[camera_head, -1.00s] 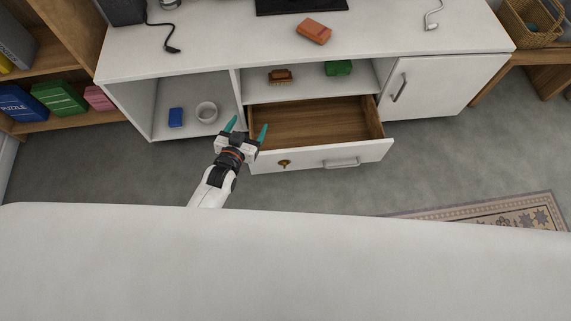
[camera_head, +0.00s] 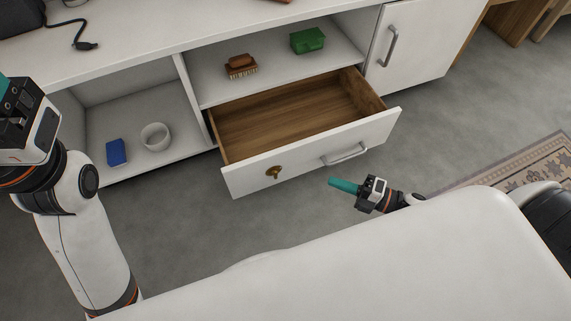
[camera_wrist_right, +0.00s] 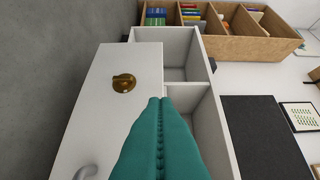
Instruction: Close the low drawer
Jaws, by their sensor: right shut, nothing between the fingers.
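The low drawer (camera_head: 310,151) is pulled out of the white cabinet, showing its empty wooden inside. Its white front has a brass fitting (camera_head: 274,172) and a bar handle (camera_head: 345,154). The wrist view also shows the brass fitting (camera_wrist_right: 123,83) and part of the handle (camera_wrist_right: 85,173). My right gripper (camera_head: 333,182) has teal fingers shut together with nothing between them. It is in front of the drawer front, below the handle in the picture, seemingly apart from it. My left gripper (camera_head: 6,85) is at the left edge, close to the camera, with its fingertips cut off.
A brush (camera_head: 241,67) and a green box (camera_head: 307,40) sit on the shelf above the drawer. A blue box (camera_head: 116,153) and a white bowl (camera_head: 155,137) stand in the left compartment. A patterned rug (camera_head: 520,172) lies at right. The floor before the drawer is clear.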

